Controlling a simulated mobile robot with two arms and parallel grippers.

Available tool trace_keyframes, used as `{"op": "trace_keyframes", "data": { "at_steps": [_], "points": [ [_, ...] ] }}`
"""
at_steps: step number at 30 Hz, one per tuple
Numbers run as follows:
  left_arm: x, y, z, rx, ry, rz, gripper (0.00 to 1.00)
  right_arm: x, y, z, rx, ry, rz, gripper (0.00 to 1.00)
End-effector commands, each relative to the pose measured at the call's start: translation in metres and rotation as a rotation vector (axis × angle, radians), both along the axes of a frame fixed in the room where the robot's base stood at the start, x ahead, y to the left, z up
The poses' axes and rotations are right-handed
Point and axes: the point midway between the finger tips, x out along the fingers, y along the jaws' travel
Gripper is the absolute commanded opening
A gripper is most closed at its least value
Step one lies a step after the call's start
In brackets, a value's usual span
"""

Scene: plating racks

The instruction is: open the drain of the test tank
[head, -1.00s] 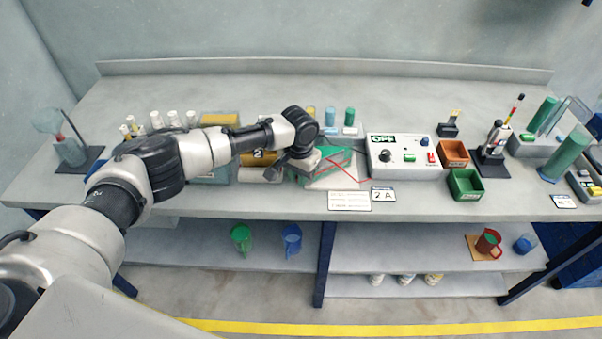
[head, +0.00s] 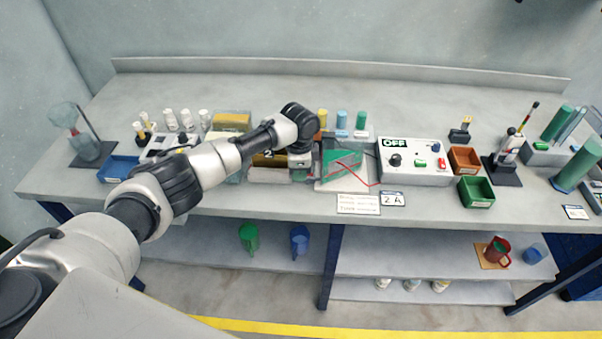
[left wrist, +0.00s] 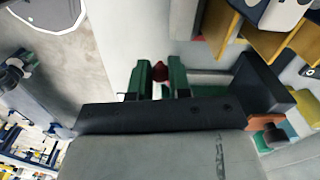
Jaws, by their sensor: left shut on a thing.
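The test tank (head: 343,171) looks like a small clear wedge-shaped cell with green liquid, standing on a white base with a red lead across it. My left gripper (head: 301,172) points down just left of the tank, close to its end. In the left wrist view two green fingers of my left gripper (left wrist: 160,80) stand either side of a small red knob (left wrist: 160,70), apparently the drain's. The gripper is shut on it. The drain itself is hidden behind the gripper in the head view. My right gripper is not in view.
A control box (head: 414,161) reading OFF stands right of the tank, with an orange bin (head: 464,160) and a green bin (head: 476,191) beyond it. Colored cylinders (head: 341,119) stand behind the tank. Label cards (head: 358,204) lie in front. The back of the bench is clear.

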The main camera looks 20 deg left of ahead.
Motion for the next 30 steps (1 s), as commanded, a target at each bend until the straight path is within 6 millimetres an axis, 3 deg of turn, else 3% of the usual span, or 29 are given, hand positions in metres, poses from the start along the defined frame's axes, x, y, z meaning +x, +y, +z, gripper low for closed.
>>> {"op": "trace_keyframes", "data": {
  "at_steps": [12, 30],
  "points": [
    [0.0072, 0.0036, 0.0007, -0.002, -0.003, -0.207, 0.0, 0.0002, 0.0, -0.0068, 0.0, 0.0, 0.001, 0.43],
    [0.0083, 0.0044, 0.0013, -0.002, -0.003, -0.243, 0.0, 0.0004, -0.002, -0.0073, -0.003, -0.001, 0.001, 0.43]
  ]
}}
